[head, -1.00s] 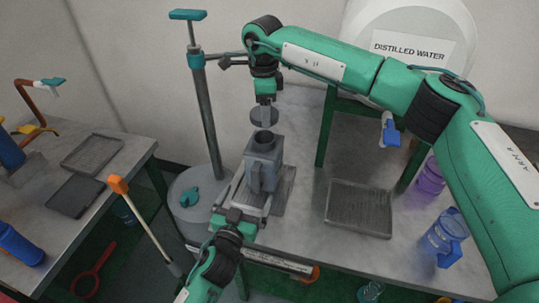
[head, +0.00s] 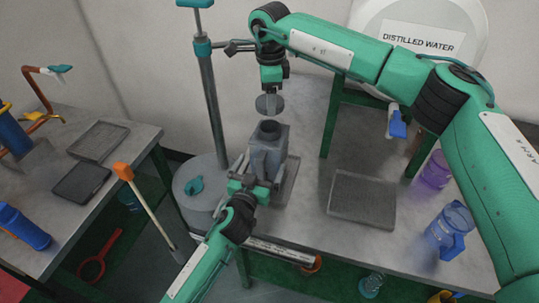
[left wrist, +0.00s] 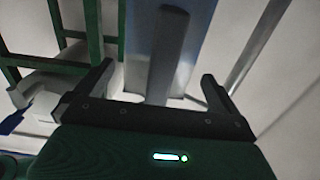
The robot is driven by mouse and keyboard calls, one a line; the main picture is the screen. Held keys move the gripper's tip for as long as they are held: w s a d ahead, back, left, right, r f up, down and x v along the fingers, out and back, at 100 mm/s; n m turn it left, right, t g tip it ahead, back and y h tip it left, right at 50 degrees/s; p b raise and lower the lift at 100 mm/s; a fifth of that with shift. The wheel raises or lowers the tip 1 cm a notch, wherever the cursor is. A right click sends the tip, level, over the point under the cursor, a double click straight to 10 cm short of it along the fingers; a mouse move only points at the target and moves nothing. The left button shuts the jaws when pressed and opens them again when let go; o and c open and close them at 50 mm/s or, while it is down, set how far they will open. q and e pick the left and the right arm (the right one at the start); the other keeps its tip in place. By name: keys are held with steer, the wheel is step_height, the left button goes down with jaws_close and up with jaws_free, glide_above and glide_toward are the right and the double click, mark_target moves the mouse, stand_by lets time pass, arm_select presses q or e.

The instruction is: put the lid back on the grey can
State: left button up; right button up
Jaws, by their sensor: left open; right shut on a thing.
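The grey can (head: 268,157) stands upright near the left end of the bench, its round mouth open on top. My right gripper (head: 270,90) is shut on the dark round lid (head: 269,104) and holds it above the mouth, apart from the can. My left gripper (head: 249,183) is open at the near side of the can, by its handle. In the left wrist view the handle (left wrist: 169,55) stands between the two open fingers of this gripper (left wrist: 157,88), with the can's blue-grey wall (left wrist: 199,35) behind. I cannot tell whether the fingers touch it.
A grey tray (head: 362,201) lies right of the can. A blue-handled jug (head: 447,232) and a purple bottle (head: 434,170) stand farther right. A metal post (head: 212,105) rises at the left. A white distilled water tank (head: 415,25) is behind. Bench surface between can and tray is clear.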

mark_target(268, 144)
arm_select(q)
steer(key=shift+x, duration=2.45)
steer(key=c, duration=1.2)
arm_select(e)
steer(key=shift+f, duration=2.45)
steer(key=shift+f, duration=0.1)
steer(key=shift+f, duration=0.8)
steer(key=shift+f, duration=0.55)
